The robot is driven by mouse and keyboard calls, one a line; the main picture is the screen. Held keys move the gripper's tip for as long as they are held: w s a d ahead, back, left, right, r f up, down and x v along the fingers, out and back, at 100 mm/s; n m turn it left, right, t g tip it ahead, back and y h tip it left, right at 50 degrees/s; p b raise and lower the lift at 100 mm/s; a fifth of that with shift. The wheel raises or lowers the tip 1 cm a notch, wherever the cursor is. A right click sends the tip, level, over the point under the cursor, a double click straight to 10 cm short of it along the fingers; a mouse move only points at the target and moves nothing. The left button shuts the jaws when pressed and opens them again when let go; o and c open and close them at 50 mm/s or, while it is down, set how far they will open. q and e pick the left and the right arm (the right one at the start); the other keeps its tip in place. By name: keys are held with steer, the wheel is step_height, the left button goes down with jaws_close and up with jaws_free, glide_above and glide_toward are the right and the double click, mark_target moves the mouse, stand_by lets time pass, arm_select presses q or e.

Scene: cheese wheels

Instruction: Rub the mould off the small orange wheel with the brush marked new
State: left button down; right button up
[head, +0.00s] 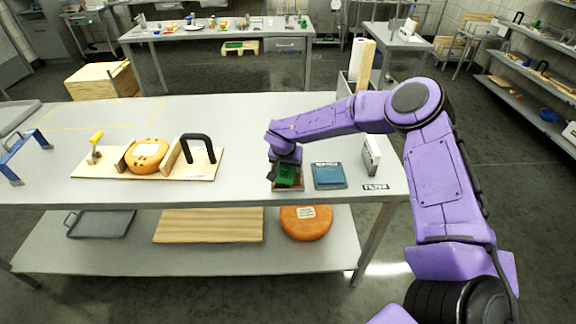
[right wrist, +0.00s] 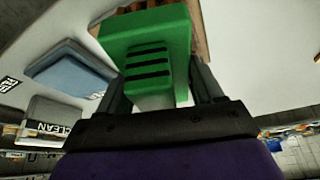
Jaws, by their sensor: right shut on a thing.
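The small orange wheel (head: 152,148) lies on a wooden board (head: 205,171) on the table, with a wooden block on each side; small dark spots show on it. My right gripper (head: 287,168) is at the table's right part, well to the right of the wheel. It is shut on a green brush (head: 287,178), whose green block with dark bars fills the middle of the right wrist view (right wrist: 150,45) between the fingers. No word "new" can be read on it. The bristles are hidden. A brown holder (head: 276,186) shows under the brush; contact between them is unclear. My left gripper is not in view.
A blue pad (head: 328,170) in a tray lies right of the brush. A white object (head: 371,155) stands farther right; a "CLEAN" marking (right wrist: 50,127) shows in the right wrist view. The board carries a black handle (head: 199,139) and a yellow knob (head: 97,137). A blue frame (head: 22,150) stands far left.

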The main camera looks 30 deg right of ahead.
step_height(320, 180, up, 5)
steer(key=p, duration=0.5)
steer(key=shift+f, duration=0.1)
steer(key=shift+r+p, duration=0.5)
steer(key=shift+r, duration=0.55)
